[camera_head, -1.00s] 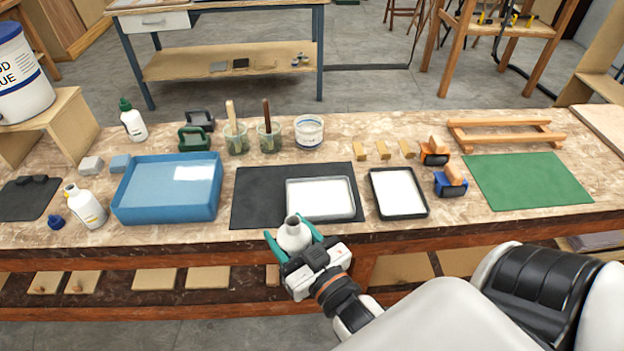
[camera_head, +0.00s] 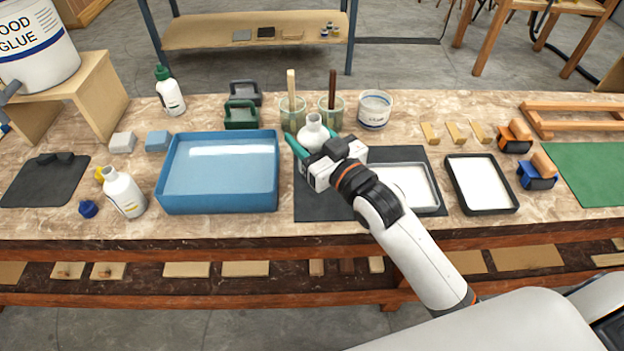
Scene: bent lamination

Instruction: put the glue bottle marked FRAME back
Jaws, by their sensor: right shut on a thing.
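My right gripper (camera_head: 308,145) is shut on a white bottle (camera_head: 313,130) with an open neck. It holds the bottle over the back left part of the black mat (camera_head: 320,205), just right of the blue tray. The bottle's label is hidden by the gripper. Another white bottle (camera_head: 124,193) with an open top stands at the left, with a blue cap (camera_head: 88,209) beside it. A white bottle with a green cap (camera_head: 170,92) stands at the back left. I cannot read the word FRAME on any of them. My left gripper is not in view.
The blue tray (camera_head: 218,208) is left of the held bottle. Two jars with brushes (camera_head: 293,110) and a white tub (camera_head: 375,109) stand close behind it. White-filled trays (camera_head: 481,183) lie to the right. A large glue bucket (camera_head: 36,48) sits on a wooden stand (camera_head: 100,85).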

